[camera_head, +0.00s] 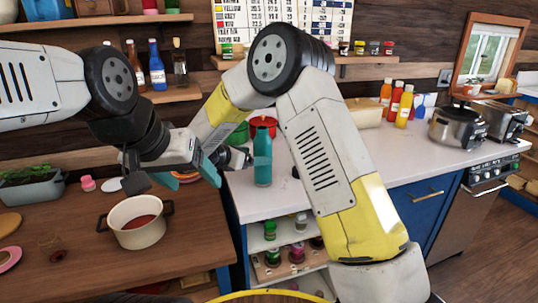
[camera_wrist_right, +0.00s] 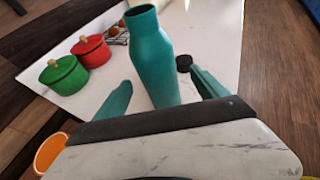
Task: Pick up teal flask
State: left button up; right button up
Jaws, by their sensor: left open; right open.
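The teal flask (camera_head: 263,174) stands upright on the white counter, behind my right arm's elbow side. In the right wrist view the flask (camera_wrist_right: 153,55) rises between the two teal fingers of my right gripper (camera_wrist_right: 161,86), which is open. The fingers lie on either side of its body; contact is not clear. In the head view my right gripper (camera_head: 238,158) reaches the flask from the left, partly overlapped by arm parts. My left gripper (camera_head: 152,181) is open and empty above the wooden table, near the pot.
Green (camera_wrist_right: 63,75) and red (camera_wrist_right: 91,50) lidded pots stand close left of the flask. A small black object (camera_wrist_right: 183,63) is beside it. A cream pot (camera_head: 138,226) sits on the wooden table (camera_head: 150,270). Sauce bottles (camera_head: 395,102) and a cooker (camera_head: 457,128) are further right.

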jog(key=x, duration=0.8)
jog(key=shift+w+a+r, duration=0.1)
jog(key=shift+a, duration=0.05)
jog(key=shift+c, duration=0.4)
grip_shut()
